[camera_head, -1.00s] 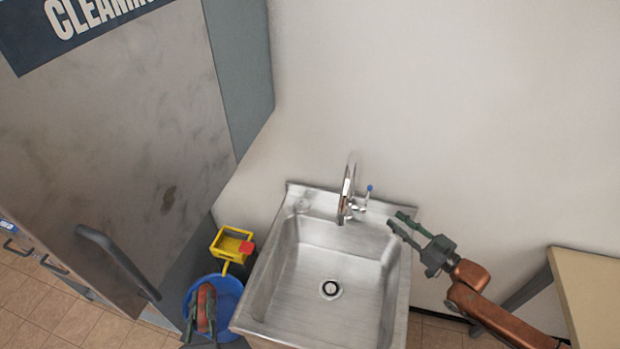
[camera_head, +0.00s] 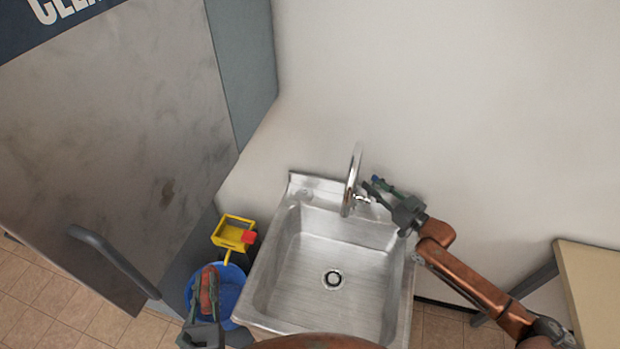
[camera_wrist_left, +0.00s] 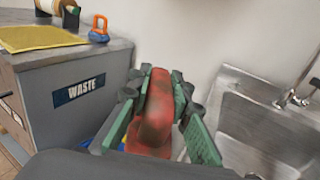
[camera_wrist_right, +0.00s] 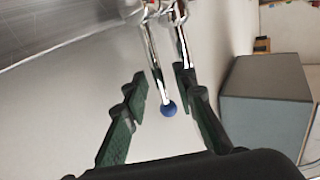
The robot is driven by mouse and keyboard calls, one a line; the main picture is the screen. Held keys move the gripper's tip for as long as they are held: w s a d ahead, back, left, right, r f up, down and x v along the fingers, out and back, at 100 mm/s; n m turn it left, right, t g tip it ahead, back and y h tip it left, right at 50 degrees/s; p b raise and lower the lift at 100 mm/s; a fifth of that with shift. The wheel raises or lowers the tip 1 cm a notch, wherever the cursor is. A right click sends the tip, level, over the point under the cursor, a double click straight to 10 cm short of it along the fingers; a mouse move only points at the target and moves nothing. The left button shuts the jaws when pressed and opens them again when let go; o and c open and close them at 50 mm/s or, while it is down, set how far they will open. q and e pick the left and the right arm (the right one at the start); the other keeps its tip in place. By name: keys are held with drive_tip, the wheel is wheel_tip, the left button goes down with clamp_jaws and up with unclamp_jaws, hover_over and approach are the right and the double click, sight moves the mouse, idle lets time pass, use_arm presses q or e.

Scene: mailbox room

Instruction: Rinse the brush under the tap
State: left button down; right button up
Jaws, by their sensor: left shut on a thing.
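The red brush (camera_head: 209,287) is in my left gripper (camera_head: 204,300), over the blue bucket left of the sink. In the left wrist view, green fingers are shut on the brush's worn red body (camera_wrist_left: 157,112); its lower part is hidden. The steel sink (camera_head: 283,290) has a chrome tap (camera_head: 352,182) at its back edge. No water stream shows. My right gripper (camera_head: 373,188) is open beside the tap's lever. In the right wrist view, the lever's blue knob (camera_wrist_right: 169,108) lies between the spread fingers; contact is not clear.
The blue bucket (camera_head: 232,292) with a yellow wringer (camera_head: 231,230) stands between the sink and a grey metal cabinet (camera_head: 120,150). A beige table (camera_head: 592,280) is at the right. In the left wrist view, a yellow cloth (camera_wrist_left: 38,38) lies on the WASTE counter (camera_wrist_left: 88,58).

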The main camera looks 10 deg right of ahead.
drive_tip(key=shift+w+a, duration=0.15)
clamp_jaws()
idle(0.7)
